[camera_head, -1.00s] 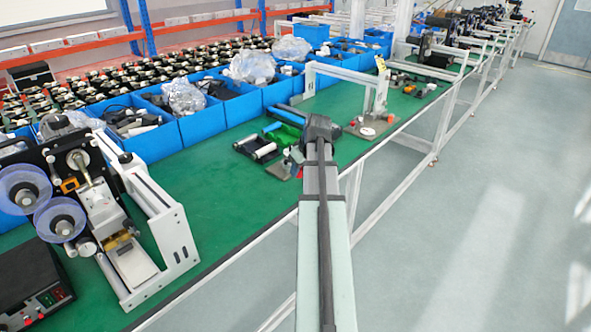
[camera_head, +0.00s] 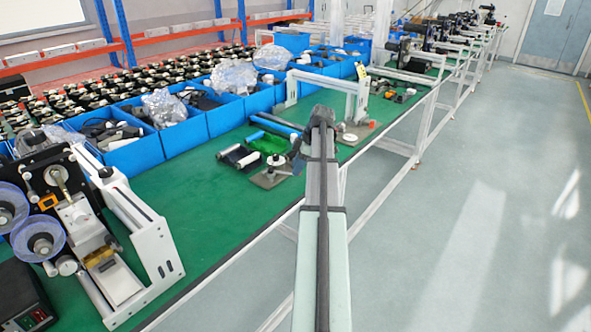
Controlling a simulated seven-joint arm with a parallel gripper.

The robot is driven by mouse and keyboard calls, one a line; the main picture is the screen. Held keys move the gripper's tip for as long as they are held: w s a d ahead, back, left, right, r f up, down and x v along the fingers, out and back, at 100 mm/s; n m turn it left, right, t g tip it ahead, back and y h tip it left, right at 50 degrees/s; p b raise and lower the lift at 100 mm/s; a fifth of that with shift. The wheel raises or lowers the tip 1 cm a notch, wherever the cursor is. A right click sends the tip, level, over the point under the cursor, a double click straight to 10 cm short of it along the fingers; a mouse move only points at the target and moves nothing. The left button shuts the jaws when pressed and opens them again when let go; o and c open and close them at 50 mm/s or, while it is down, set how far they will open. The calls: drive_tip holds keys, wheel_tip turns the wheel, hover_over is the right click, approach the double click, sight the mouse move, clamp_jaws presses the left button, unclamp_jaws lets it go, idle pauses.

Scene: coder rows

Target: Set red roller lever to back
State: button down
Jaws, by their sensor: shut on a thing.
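I cannot make out a red roller lever for certain. A coder machine (camera_head: 150,235) with blue-rimmed reels, an orange part and a white frame stands at the lower left of the green bench. A grey plate with a round white-topped fixture (camera_head: 271,168) sits on the bench just left of my arm, with a small reddish spot beside it too small to identify. My arm reaches forward up the middle of the picture. Its far end hides my gripper, so its fingers and anything between them do not show.
Blue bins (camera_head: 135,150) with bagged parts line the back of the bench. Rollers with green and black film (camera_head: 255,150) lie beyond the plate. A white arch frame (camera_head: 325,90) stands farther back. A black control box (camera_head: 22,295) is at lower left. Open floor lies right.

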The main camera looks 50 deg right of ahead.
drive_tip(key=shift+w+d+n, duration=0.25)
drive_tip(key=shift+d+n, duration=0.2)
drive_tip(key=shift+n, duration=0.05)
drive_tip(key=c, duration=0.9)
unclamp_jaws()
drive_tip(key=shift+r+g, duration=0.1)
drive_tip(key=shift+g, duration=0.2)
drive_tip(key=v, duration=1.3)
drive_tip(key=shift+s+d+r, duration=0.2)
drive_tip(key=shift+d+r, duration=0.05)
drive_tip(key=shift+d, duration=0.05)
